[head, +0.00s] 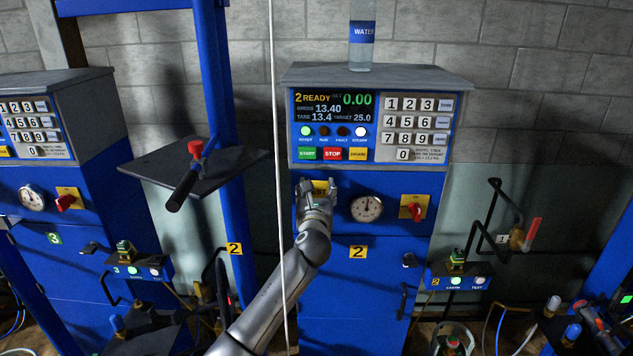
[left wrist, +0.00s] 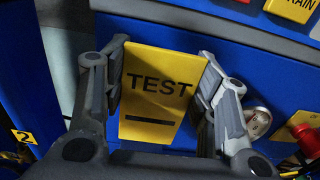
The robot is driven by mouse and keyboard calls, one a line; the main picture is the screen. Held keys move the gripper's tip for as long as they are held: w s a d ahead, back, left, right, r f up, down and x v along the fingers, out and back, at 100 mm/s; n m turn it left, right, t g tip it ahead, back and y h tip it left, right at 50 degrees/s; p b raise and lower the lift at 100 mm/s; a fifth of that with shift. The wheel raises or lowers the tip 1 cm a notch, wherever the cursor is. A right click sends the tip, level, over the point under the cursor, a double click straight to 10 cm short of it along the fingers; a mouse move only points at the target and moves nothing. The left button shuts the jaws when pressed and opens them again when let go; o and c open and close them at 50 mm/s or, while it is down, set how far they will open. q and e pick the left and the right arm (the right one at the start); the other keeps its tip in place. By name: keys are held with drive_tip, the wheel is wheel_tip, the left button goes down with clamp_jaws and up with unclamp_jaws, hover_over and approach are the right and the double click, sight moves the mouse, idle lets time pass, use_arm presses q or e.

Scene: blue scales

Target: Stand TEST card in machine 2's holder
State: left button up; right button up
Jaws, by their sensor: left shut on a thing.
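My left gripper (head: 317,192) is shut on the yellow TEST card, in front of machine 2's blue front (head: 330,275), just below its button panel. In the left wrist view the TEST card (left wrist: 155,95) stands between the two fingers (left wrist: 160,90), its lettering upright and a black bar below it. In the head view only a bit of the card (head: 321,186) shows above the fingers. I cannot make out machine 2's holder; the gripper and card cover part of the front there. My right gripper is not in view.
A round gauge (head: 366,208) and a red knob on a yellow plate (head: 412,208) are right of the gripper. The display (head: 333,106) reads 2 READY. A water bottle (head: 362,45) stands on top. A pale vertical cable (head: 278,130) hangs left of machine 2.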

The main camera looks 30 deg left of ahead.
use_arm(q)
drive_tip(key=shift+d+r, duration=0.1)
drive_tip(key=shift+d, duration=0.1)
drive_tip(key=shift+p, duration=0.45)
wheel_tip(320, 180, down, 6)
drive_tip(key=b, duration=0.3)
drive_tip(key=shift+f+b, duration=0.25)
drive_tip(key=shift+b, duration=0.15)
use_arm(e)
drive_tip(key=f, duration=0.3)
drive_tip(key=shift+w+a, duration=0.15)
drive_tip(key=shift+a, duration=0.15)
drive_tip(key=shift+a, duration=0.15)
use_arm(q)
drive_tip(key=shift+f+b, duration=0.55)
drive_tip(key=shift+f, duration=0.35)
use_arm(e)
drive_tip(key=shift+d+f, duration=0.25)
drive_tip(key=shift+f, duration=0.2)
use_arm(q)
drive_tip(key=o, duration=1)
